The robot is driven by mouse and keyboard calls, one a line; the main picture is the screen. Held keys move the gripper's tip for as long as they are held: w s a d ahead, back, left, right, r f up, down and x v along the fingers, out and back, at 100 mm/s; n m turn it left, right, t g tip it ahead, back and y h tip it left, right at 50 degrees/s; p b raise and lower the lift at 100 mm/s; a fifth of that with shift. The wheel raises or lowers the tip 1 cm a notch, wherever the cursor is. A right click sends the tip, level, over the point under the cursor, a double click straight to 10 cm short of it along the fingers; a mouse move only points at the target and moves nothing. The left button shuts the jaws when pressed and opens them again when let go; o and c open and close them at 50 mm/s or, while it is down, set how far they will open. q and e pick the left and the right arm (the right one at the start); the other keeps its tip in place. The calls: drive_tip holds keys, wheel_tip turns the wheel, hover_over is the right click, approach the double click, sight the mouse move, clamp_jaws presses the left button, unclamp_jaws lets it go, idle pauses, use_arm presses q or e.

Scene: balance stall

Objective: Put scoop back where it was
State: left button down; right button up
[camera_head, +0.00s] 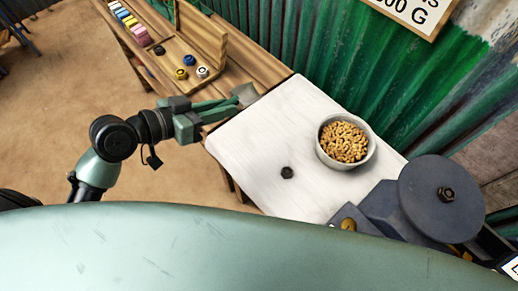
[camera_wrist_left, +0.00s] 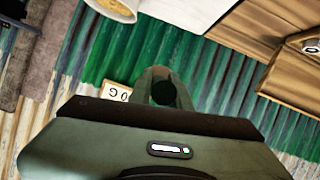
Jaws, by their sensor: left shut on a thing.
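My left gripper (camera_head: 225,107) reaches in from the left and is shut on the scoop (camera_head: 245,94). The scoop's grey metal end shows past the fingertips, above the far left edge of the white tabletop. Most of its handle is hidden by the fingers. In the left wrist view, a dark round end (camera_wrist_left: 163,93), probably of the scoop's handle, shows between the fingers. A grey bowl (camera_head: 324,158) of tan, curved nuts stands on the white table (camera_head: 250,150), well to the right of the gripper. My right gripper is not in view.
A small black weight (camera_head: 287,172) lies on the white table. A dark blue-grey device with a round disc (camera_head: 425,195) stands at the right. A wooden bench (camera_head: 262,62) with a rack and several coloured weights is at the back left. A green corrugated wall (camera_head: 330,60) runs behind.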

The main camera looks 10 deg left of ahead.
use_arm(q)
wheel_tip(320, 180, down, 4)
drive_tip(key=b, duration=0.3)
hover_over(234, 158)
wheel_tip(234, 158, down, 13)
drive_tip(key=shift+r, duration=0.15)
drive_tip(key=shift+f, duration=2.25)
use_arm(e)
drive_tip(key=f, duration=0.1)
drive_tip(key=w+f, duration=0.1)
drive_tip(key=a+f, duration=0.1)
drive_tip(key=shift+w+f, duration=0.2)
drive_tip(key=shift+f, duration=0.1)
use_arm(q)
drive_tip(key=shift+s+f+b, duration=0.1)
drive_tip(key=shift+b, duration=0.25)
drive_tip(key=c, duration=1.3)
unclamp_jaws()
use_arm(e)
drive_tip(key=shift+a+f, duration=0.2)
